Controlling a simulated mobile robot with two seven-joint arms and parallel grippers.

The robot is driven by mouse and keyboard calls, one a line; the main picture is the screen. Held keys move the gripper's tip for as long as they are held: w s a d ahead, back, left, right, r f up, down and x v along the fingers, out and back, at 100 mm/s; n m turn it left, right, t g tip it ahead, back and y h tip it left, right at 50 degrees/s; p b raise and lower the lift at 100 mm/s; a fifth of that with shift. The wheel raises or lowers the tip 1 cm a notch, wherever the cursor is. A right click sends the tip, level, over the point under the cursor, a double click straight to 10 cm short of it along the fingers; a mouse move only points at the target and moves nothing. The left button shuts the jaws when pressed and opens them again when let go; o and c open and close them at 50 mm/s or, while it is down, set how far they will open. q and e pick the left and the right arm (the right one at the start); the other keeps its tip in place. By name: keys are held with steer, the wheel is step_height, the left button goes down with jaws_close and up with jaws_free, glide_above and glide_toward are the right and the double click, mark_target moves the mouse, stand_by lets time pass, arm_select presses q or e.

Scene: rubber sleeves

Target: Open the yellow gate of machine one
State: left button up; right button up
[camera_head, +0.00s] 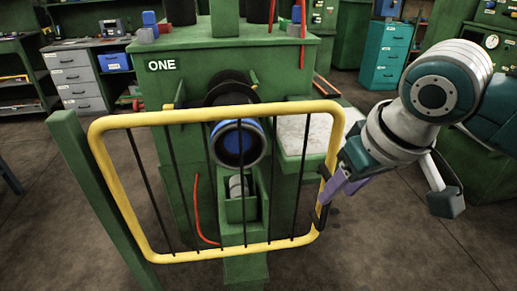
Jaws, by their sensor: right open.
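The yellow gate (218,112) is a rounded tube frame with thin dark vertical bars, standing across the front of the green machine marked ONE (200,84). Its left side is beside a green post (93,190). A dark handle (320,214) is at the lower part of its right side. My right gripper (337,190), with purple fingers, is open right by the gate's right side, just above and beside the handle; I cannot tell whether it touches. My left gripper is out of view.
Behind the gate are a blue-lined round opening (238,143) and a red hose (198,215). A pale plate (305,134) sits at the machine's right. Drawer cabinets (387,55) and benches stand behind. The floor in front and right is clear.

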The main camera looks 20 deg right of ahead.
mark_target(323, 207)
steer(key=b+x, duration=0.2)
steer(key=x, duration=0.5)
steer(key=shift+w+a+f, duration=0.15)
steer(key=shift+f, duration=0.1)
steer(key=shift+w+f, duration=0.25)
steer(key=shift+f, duration=0.35)
steer(key=shift+c, duration=0.2)
jaws_close()
stand_by(0.4)
